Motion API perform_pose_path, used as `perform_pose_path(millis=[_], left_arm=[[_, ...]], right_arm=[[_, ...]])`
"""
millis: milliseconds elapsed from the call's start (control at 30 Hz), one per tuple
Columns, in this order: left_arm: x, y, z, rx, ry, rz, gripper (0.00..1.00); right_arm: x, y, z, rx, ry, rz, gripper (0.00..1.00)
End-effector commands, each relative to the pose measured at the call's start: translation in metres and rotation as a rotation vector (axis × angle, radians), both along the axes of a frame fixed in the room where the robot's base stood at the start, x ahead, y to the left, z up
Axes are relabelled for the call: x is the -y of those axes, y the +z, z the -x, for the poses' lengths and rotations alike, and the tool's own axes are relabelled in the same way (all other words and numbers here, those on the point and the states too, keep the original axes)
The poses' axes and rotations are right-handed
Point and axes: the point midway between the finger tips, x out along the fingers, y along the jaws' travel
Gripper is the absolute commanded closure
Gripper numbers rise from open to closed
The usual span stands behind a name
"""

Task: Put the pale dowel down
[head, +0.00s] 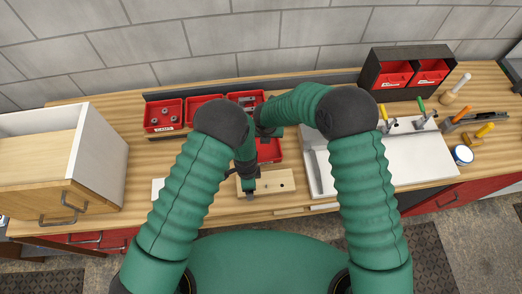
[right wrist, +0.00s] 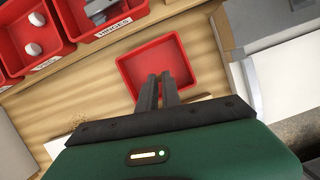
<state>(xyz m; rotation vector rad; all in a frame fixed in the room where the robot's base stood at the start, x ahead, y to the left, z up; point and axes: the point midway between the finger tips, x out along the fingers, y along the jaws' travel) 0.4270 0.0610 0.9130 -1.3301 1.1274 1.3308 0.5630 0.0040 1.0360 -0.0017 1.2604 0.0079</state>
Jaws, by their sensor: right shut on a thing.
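A light wooden board (head: 284,176) with small dark holes lies at the front of the bench in the head view. My left gripper (head: 250,194) points down at its left part; whether its fingers are apart cannot be made out. My right gripper (right wrist: 160,92) is shut, its fingers nearly together over a shallow red tray (right wrist: 186,58) in the right wrist view. The pale dowel is not clearly visible; any part between the fingertips is hidden. In the head view my arm covers the right gripper, and the red tray (head: 270,152) shows partly behind it.
Red bins (head: 163,116) line the back. A white-sided drawer unit (head: 98,158) stands left. A white surface (head: 405,150) with handled tools, a black rack (head: 405,62) and a blue-banded can (head: 461,155) are at right. In the right wrist view, a labelled hinges bin (right wrist: 108,28) adjoins the tray.

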Motion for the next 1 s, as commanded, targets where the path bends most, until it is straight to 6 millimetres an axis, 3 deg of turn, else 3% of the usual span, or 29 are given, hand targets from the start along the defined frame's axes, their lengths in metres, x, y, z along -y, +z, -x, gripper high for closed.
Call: perform_pose_path(millis=[100, 400, 633, 1000], left_arm=[[0.0, 0.0, 0.0, 0.001, 0.0, 0.0, 0.78], [0.0, 0.001, 0.0, 0.001, 0.0, 0.001, 0.78], [0.0, 0.0, 0.0, 0.001, 0.0, 0.001, 0.78], [0.0, 0.001, 0.0, 0.001, 0.0, 0.001, 0.78]], right_arm=[[-0.007, 0.004, -0.007, 0.001, 0.171, -0.003, 1.0], [-0.011, 0.005, -0.01, 0.003, 0.452, 0.0, 1.0], [-0.012, -0.042, -0.009, 0.002, 0.46, 0.003, 1.0], [-0.012, -0.092, -0.01, 0.004, 0.457, 0.002, 1.0]])
